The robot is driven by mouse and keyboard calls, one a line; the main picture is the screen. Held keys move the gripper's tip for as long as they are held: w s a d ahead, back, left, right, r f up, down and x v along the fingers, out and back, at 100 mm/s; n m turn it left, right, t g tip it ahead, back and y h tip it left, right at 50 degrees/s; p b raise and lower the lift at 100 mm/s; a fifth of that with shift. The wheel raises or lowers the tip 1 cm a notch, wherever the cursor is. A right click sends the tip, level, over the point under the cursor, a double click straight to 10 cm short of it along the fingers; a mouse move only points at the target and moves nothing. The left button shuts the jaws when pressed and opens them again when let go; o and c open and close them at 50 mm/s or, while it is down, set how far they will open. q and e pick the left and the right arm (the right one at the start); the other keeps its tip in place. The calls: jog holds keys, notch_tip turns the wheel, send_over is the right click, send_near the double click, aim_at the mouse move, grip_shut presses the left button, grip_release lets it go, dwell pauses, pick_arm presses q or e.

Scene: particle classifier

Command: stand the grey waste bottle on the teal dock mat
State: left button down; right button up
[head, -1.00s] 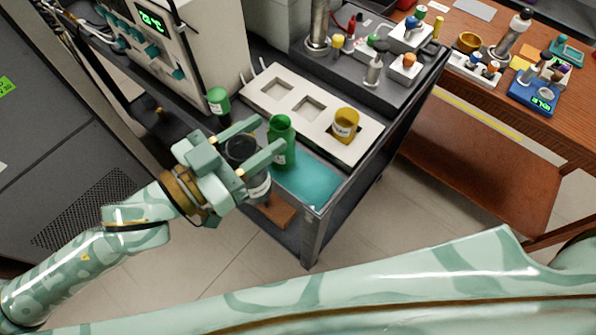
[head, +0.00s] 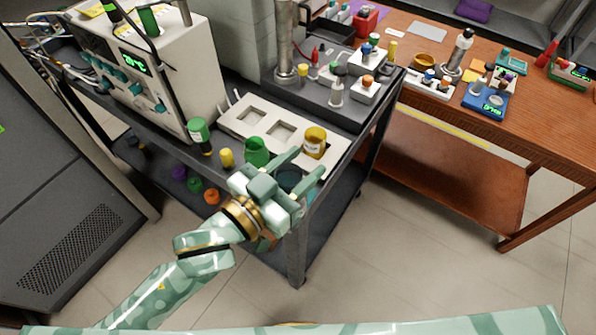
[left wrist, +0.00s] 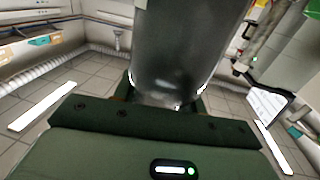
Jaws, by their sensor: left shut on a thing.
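The grey waste bottle (left wrist: 180,45) fills the upper middle of the left wrist view as a dark, glossy cylinder in the jaws. My left gripper (head: 304,165) is shut on it over the front right corner of the cart. In the head view the gripper hides most of the bottle, and only a dark teal-grey patch shows between the fingers. The teal dock mat lies in this corner area and is largely covered by my gripper. I cannot tell whether the bottle touches it. My right gripper is out of view.
A green bottle (head: 257,151) stands close behind my gripper. A white tray (head: 240,117) with square wells holds an amber jar (head: 315,143). A green-capped bottle (head: 199,135) and a yellow vial (head: 227,158) stand to the left. A wooden bench (head: 480,150) is at right.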

pick_arm(q)
jog(key=w+f+b, duration=0.6)
jog(key=w+f, duration=0.4)
jog(key=f, duration=0.1)
jog(key=shift+d+f, duration=0.15)
jog(key=shift+d, duration=0.15)
jog(key=shift+f, duration=0.15)
jog(key=c, duration=0.8)
grip_release()
